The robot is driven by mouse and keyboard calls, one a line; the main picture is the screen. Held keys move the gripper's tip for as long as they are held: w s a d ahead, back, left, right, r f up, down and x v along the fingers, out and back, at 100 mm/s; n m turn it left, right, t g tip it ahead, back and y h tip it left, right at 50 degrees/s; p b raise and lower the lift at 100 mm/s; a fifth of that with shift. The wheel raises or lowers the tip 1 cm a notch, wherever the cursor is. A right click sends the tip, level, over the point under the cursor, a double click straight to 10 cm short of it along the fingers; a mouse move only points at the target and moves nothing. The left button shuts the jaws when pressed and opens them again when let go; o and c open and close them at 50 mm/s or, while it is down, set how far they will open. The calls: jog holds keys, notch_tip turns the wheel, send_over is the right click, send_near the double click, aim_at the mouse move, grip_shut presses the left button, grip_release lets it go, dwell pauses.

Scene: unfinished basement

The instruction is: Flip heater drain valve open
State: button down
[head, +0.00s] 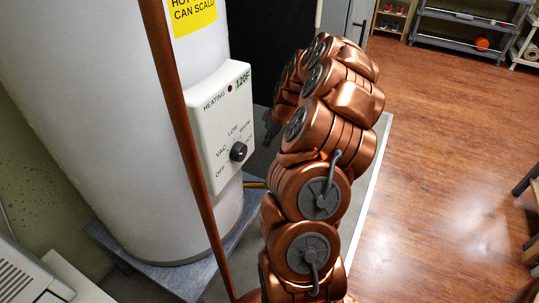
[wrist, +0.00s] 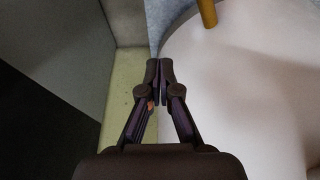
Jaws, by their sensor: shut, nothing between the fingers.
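The white heater tank (head: 110,130) stands at the left on a grey stand. A thin brass-coloured piece (head: 255,185) sticks out low on its right, partly hidden by the control box and my arm; it may be the drain valve. In the wrist view a brass-coloured stub (wrist: 207,12) shows at the top edge against the white tank (wrist: 240,85); its handle is not visible. My gripper (wrist: 160,66) is shut and empty, below and left of that stub and apart from it. In the head view my gripper is mostly hidden behind my arm.
A control box (head: 222,125) with a dial (head: 238,152) sits on the tank front. A copper pipe (head: 180,140) runs down before it. A grey pad (head: 350,190) edges the wooden floor, open at right. Shelves (head: 460,30) stand far back.

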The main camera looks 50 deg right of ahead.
notch_tip(320, 180, down, 9)
jog(key=shift+s+d+f+b, duration=0.15)
jog(key=shift+s+b, duration=0.15)
jog(key=shift+s, duration=0.1)
dwell(0.5)
jog(key=shift+s, duration=0.1)
